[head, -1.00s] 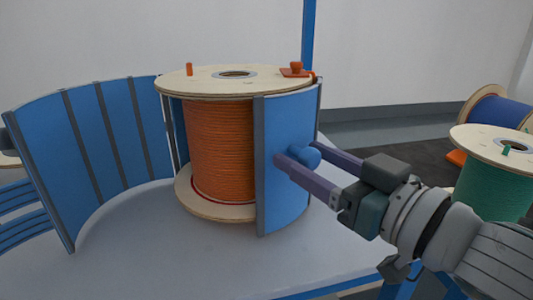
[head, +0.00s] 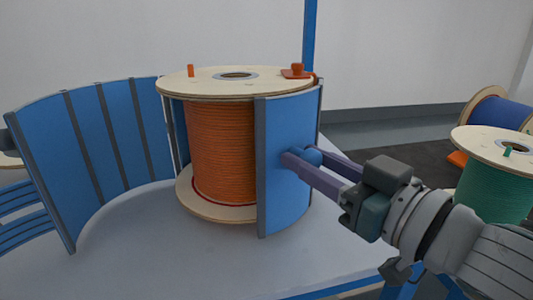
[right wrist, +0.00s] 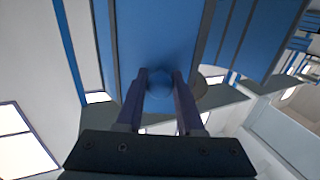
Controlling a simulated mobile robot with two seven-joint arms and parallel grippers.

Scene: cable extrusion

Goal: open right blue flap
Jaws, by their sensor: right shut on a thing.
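The right blue flap (head: 286,180) is a curved blue panel with a grey edge strip, standing in front of the right side of the orange cable spool (head: 222,150). A round blue knob (head: 313,156) sticks out from its outer face. My right gripper (head: 305,160) is shut on the knob, with one purple finger on each side of it. The right wrist view shows the knob (right wrist: 159,84) between the two fingers, against the flap (right wrist: 155,35). The left blue flap (head: 95,150) stands swung wide at the left. My left gripper is not in view.
The spool stands on a light grey round platform (head: 140,235) with free surface at the front and left. A blue post (head: 309,35) rises behind. A green spool (head: 495,180) and a blue cable spool (head: 497,110) stand at the right.

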